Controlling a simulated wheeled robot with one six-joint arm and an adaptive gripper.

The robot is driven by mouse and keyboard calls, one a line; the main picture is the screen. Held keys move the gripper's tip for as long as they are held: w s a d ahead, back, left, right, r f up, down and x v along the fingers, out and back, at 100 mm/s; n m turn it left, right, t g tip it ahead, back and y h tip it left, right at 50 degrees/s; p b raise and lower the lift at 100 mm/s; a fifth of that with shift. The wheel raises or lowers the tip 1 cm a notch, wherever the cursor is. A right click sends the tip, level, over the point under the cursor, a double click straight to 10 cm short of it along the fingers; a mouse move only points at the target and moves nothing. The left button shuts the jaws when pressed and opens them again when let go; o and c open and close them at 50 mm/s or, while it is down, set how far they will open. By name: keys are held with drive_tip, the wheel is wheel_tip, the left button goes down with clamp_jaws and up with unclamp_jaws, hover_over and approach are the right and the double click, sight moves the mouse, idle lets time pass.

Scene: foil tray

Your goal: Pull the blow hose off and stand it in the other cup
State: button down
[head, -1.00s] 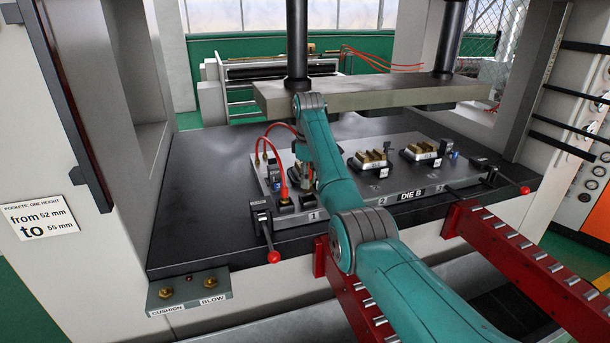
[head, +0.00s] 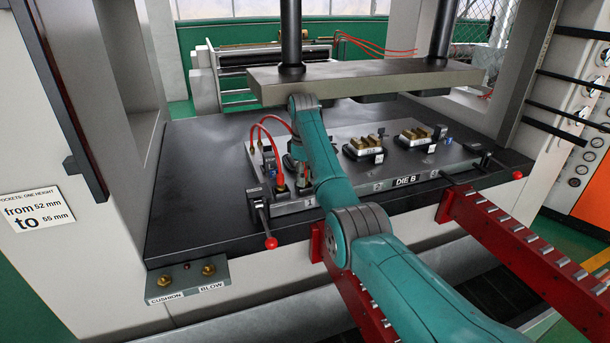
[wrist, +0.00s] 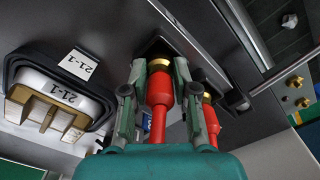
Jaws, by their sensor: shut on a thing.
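Two red hoses (head: 265,128) arch up from the left end of the die plate in the head view. In the wrist view my gripper (wrist: 158,72) is shut around a red hose end (wrist: 159,90). Its brass collar meets a dark square socket. A second red hose end (wrist: 209,118) with a brass collar stands close to the right of my fingers, by another dark holder. In the head view my gripper (head: 298,168) is mostly hidden by my arm. I cannot read which hose is the blow hose, nor whether the held end is still seated.
A die pocket tagged 21-1 (wrist: 60,97) lies left of my fingers. A red-knobbed clamp lever (head: 270,242) stands at the plate's front left. A bracket labelled CUSHION and BLOW (head: 188,282) carries two brass fittings. The press ram (head: 365,78) hangs above the plate.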

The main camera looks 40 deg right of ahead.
drive_tip(key=c, duration=0.8)
unclamp_jaws()
